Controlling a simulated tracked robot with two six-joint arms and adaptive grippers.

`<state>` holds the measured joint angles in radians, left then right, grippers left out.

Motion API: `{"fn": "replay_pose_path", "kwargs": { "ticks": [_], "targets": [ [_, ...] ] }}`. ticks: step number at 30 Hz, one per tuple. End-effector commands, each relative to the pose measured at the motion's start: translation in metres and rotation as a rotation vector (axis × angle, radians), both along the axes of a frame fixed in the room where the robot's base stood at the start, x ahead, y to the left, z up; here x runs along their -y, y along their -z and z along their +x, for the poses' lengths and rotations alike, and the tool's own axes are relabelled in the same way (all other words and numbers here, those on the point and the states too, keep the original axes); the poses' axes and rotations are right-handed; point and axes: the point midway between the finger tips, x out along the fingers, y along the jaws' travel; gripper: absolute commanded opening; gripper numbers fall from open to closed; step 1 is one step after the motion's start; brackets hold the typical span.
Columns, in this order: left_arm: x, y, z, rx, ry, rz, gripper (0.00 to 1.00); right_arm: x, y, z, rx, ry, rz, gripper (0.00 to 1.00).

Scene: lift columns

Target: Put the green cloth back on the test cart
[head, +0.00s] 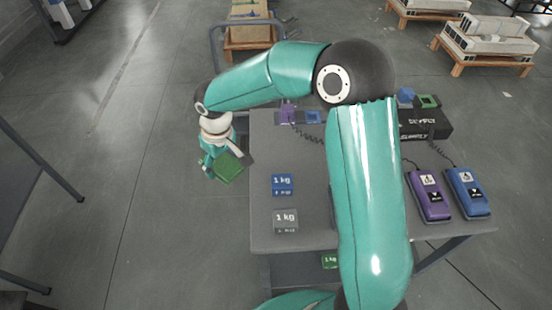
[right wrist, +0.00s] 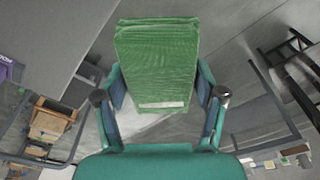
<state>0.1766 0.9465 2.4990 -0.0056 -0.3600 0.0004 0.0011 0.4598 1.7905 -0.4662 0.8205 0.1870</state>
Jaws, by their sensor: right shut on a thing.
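The green cloth (head: 230,168) is a folded, flat block, held by my right gripper (head: 222,160) just left of the cart's left edge in the head view. In the right wrist view the cloth (right wrist: 155,65) stands between the two fingers of the gripper (right wrist: 160,100), which is shut on it. A pale label shows near its lower end. The grey-topped test cart (head: 262,150) lies to the right of the cloth, partly hidden by my right arm. My left gripper is not in view.
On the cart are a blue weight (head: 282,185), a grey weight (head: 285,220), a purple device (head: 429,195), a blue device (head: 467,192) and a black box (head: 428,124). A green weight (head: 329,260) sits lower down. The cart top's left part has bare room.

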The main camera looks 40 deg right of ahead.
Motion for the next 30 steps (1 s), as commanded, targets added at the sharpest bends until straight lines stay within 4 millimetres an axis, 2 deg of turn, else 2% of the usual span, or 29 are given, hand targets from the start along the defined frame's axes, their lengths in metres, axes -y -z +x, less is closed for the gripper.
{"fn": "replay_pose_path", "kwargs": {
  "ticks": [1, 8, 12, 18, 25, 28, 30],
  "targets": [
    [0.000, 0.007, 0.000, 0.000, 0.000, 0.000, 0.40, 0.015, -0.003, 0.005, 0.006, -0.023, 0.001, 0.37],
    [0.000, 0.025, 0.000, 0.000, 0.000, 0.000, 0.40, 0.079, -0.034, 0.011, 0.006, -0.231, 0.000, 0.37],
    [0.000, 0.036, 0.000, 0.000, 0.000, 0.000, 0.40, 0.118, -0.058, 0.007, 0.006, -0.384, 0.000, 0.37],
    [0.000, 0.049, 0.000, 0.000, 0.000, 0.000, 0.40, 0.161, -0.090, -0.009, 0.005, -0.598, -0.001, 0.37],
    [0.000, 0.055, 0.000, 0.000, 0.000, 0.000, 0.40, 0.183, -0.111, -0.023, 0.000, -0.744, 0.000, 0.37],
    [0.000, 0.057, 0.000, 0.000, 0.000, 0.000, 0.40, 0.186, -0.106, -0.025, -0.002, -0.767, 0.002, 0.37],
    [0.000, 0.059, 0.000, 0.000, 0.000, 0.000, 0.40, 0.186, -0.097, -0.026, -0.003, -0.772, 0.003, 0.37]
  ]
}}
